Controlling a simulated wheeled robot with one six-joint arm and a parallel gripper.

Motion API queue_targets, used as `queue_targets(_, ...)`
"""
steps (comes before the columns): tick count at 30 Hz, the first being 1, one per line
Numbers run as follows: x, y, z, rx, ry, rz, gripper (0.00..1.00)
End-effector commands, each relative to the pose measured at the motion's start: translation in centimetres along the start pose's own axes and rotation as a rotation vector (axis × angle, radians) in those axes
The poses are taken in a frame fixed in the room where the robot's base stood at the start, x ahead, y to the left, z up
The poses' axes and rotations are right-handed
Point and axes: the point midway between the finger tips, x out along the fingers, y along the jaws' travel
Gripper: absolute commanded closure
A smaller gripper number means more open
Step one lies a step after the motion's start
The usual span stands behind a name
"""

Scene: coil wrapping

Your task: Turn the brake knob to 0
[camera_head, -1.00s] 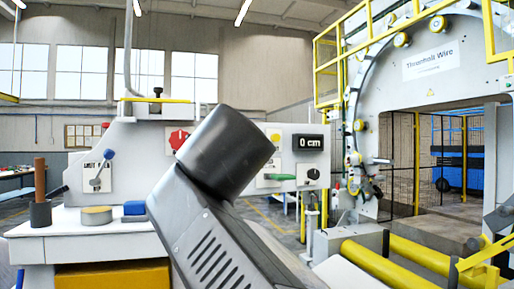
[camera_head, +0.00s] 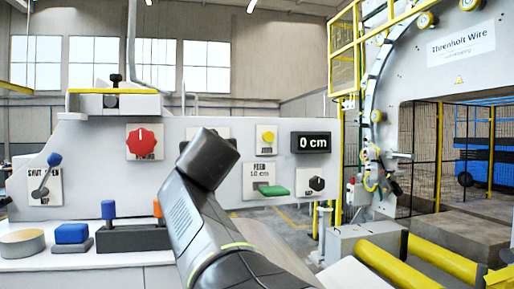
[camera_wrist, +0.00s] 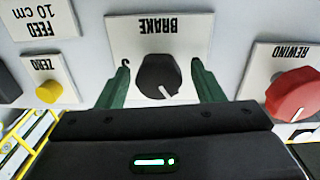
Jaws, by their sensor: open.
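The brake knob (camera_wrist: 158,76) is a black round knob on a white plate marked BRAKE (camera_wrist: 157,27), seen upside down in the wrist view. Its white pointer line is toward the lower right there. The numbers around it are mostly hidden; a partial mark shows at the plate's left. My gripper (camera_wrist: 160,84) has its two green fingers apart, one on each side of the knob, with gaps visible. In the head view my arm covers the knob, and only bits of its plate (camera_head: 222,132) show.
In the wrist view the red REWIND knob (camera_wrist: 293,96) is right and the yellow ZERO button (camera_wrist: 48,92) left. In the head view a 0 cm display (camera_head: 312,143), green FEED lever (camera_head: 273,190) and black knob (camera_head: 317,184) share the panel.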

Motion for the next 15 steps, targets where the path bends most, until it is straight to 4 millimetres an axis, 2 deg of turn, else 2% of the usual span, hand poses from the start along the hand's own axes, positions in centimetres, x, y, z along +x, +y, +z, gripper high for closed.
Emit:
queue_targets(7,0.08,0.00,0.05,0.000,-0.001,0.000,0.39)
queue_targets(13,0.07,0.00,0.05,0.000,-0.001,0.000,0.78)
queue_targets(14,0.07,0.00,0.05,0.000,-0.001,0.000,0.83)
queue_targets(15,0.07,0.00,0.05,0.000,-0.001,0.000,0.83)
